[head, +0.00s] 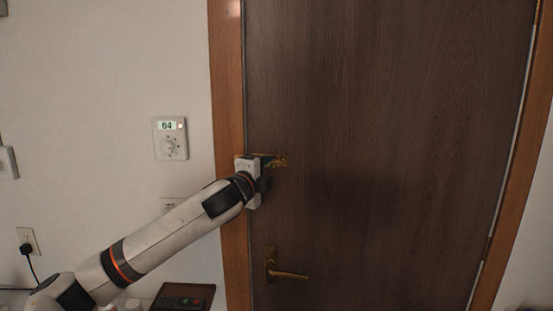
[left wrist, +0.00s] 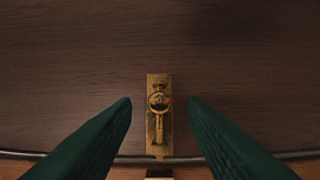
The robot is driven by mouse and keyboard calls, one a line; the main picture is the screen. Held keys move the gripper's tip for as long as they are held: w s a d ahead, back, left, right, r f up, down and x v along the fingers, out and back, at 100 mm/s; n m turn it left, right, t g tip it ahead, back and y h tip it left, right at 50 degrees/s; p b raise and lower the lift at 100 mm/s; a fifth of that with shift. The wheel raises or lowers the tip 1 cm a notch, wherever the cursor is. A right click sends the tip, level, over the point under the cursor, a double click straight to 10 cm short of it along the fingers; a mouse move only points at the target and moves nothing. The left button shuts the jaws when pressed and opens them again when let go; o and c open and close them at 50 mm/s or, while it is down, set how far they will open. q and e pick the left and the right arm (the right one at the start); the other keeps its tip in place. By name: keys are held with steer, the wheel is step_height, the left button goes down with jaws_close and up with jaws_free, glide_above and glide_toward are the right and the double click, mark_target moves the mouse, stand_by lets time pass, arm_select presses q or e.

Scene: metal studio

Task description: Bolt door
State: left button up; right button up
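The dark brown wooden door (head: 390,130) stands closed in its orange-brown frame. A brass bolt (head: 280,160) is mounted on the door near its left edge, above the handle; my gripper partly covers it in the head view. In the left wrist view the brass bolt (left wrist: 158,100), with a round knob, sits between the fingers, near the gap between door and frame. My left gripper (left wrist: 160,104) is open, one green finger on each side of the bolt, with clear space between fingers and bolt. My right gripper is not in view.
A brass lever handle (head: 285,275) is on the door below the bolt. A thermostat (head: 170,138) and a plugged-in outlet (head: 28,242) are on the white wall to the left. A dark box-like object (head: 183,297) stands at the bottom, near my left arm.

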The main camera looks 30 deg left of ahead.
mark_target(273, 166)
arm_select(q)
steer(key=w, duration=0.2)
steer(key=w+p, duration=0.1)
steer(key=w, duration=0.2)
steer(key=shift+w+a+r+p, duration=0.1)
steer(key=shift+w+a+p, duration=0.25)
steer(key=shift+a, duration=0.05)
steer(key=shift+w, duration=0.5)
steer(key=shift+a, duration=0.1)
jaws_close()
